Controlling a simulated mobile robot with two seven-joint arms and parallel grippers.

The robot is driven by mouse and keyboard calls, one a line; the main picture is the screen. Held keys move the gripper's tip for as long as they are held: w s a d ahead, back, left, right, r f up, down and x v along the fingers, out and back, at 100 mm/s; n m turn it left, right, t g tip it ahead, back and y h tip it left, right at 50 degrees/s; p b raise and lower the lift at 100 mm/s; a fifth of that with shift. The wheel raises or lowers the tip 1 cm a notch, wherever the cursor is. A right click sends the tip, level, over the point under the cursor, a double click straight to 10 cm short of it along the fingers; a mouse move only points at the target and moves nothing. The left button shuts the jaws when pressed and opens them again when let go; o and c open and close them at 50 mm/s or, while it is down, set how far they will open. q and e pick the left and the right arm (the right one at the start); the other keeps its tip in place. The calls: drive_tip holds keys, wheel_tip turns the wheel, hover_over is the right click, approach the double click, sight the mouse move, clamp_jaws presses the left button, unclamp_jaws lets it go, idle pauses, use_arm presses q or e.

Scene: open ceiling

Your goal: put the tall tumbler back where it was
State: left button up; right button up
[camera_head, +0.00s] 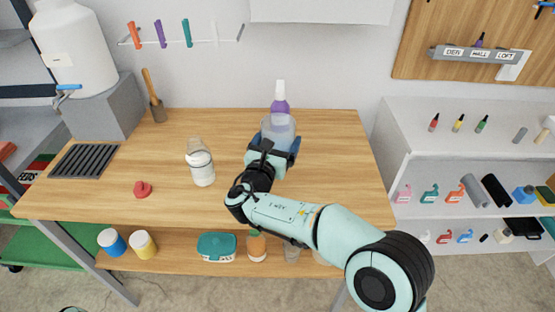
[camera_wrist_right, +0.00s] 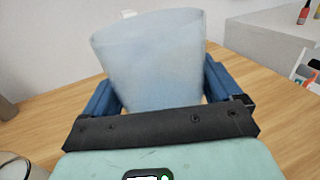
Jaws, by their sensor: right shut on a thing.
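The tall tumbler (camera_head: 279,128) is clear, faintly bluish and wider at its rim. It is upright over the back right of the wooden table (camera_head: 330,180). My right gripper (camera_head: 277,146) is shut on the tumbler, with one blue finger on each side. In the right wrist view the tumbler (camera_wrist_right: 150,62) fills the space between the fingers of the gripper (camera_wrist_right: 160,95). Its base is hidden by the gripper, so I cannot tell if it touches the table.
A purple bottle with a white cap (camera_head: 280,96) stands just behind the tumbler. A clear jar with a white label (camera_head: 202,168) and a red item (camera_head: 142,189) are to the left. A dark slotted mat (camera_head: 83,161) lies at far left. The table's right end is clear.

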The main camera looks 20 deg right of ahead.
use_arm(q)
drive_tip(key=shift+w+a+f+t+b, duration=0.2)
drive_tip(key=shift+w+a+f+b, duration=0.1)
drive_tip(key=shift+w+f, duration=0.15)
drive_tip(key=shift+w+a+f+t+b, duration=0.2)
drive_tip(key=shift+w+f+b, duration=0.1)
drive_tip(key=shift+w, duration=0.2)
use_arm(e)
drive_tip(key=shift+f, duration=2.75)
use_arm(q)
drive_tip(key=shift+f, duration=0.1)
use_arm(e)
drive_tip(key=shift+f, duration=0.1)
drive_tip(key=shift+f, duration=0.1)
drive_tip(key=o, duration=1.1)
use_arm(q)
drive_tip(key=shift+w, duration=0.15)
use_arm(e)
drive_tip(key=shift+o, duration=0.2)
drive_tip(key=shift+s+a+r, duration=0.2)
drive_tip(key=v, duration=1.1)
drive_tip(key=shift+s+a+p, duration=0.15)
drive_tip(key=shift+s+p, duration=0.05)
drive_tip(key=shift+p, duration=0.2)
use_arm(q)
drive_tip(key=shift+s+d+r, duration=0.3)
drive_tip(key=shift+s+r, duration=0.2)
drive_tip(key=shift+s, duration=0.2)
